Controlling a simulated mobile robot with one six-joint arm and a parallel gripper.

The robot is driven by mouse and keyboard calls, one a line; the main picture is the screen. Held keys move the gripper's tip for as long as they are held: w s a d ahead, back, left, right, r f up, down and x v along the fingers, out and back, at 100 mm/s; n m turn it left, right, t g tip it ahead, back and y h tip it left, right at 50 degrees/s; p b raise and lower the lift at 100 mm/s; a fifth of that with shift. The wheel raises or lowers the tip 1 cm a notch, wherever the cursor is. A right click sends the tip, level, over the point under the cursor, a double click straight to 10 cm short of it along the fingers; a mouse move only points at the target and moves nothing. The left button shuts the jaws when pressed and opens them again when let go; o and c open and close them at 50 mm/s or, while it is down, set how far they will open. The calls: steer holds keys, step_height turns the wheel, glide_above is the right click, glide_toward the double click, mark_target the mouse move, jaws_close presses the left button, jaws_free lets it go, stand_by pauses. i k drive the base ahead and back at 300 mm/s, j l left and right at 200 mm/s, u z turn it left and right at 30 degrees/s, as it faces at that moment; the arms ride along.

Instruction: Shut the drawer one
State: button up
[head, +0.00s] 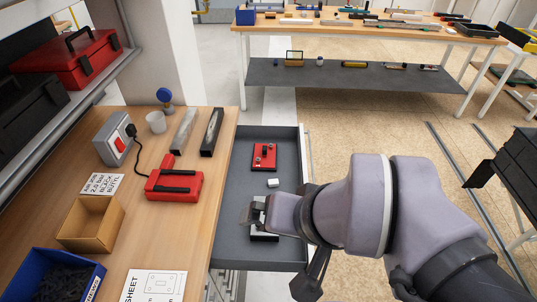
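The drawer (240,165) is pulled out to the right from under the wooden workbench (205,230). It is dark grey inside with a pale rim on its right side. A red item with dark knobs (264,157) and a small white block (273,183) lie in it. A pale grey item (262,236) near the front of the drawer is partly hidden by my arm. My gripper (252,213) is over the drawer's inside, seen from the side. Its fingers are small and dark against the drawer, so its opening cannot be made out.
On the bench are a red tool (174,186), a cardboard bin (91,223), a blue bin (55,278), a white cup (156,122) and metal bars (184,130). A long table (365,32) stands behind. Open floor (380,125) lies right of the drawer.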

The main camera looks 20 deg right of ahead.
mark_target(233, 249)
steer(key=l+u, duration=0.15)
steer(key=l, duration=0.35)
steer(key=k+l+u, duration=0.1)
steer(key=l, duration=0.35)
steer(key=k+l+u, duration=0.15)
steer(key=l, duration=0.3)
steer(key=i+l+u, duration=0.2)
steer(key=i+l, duration=0.15)
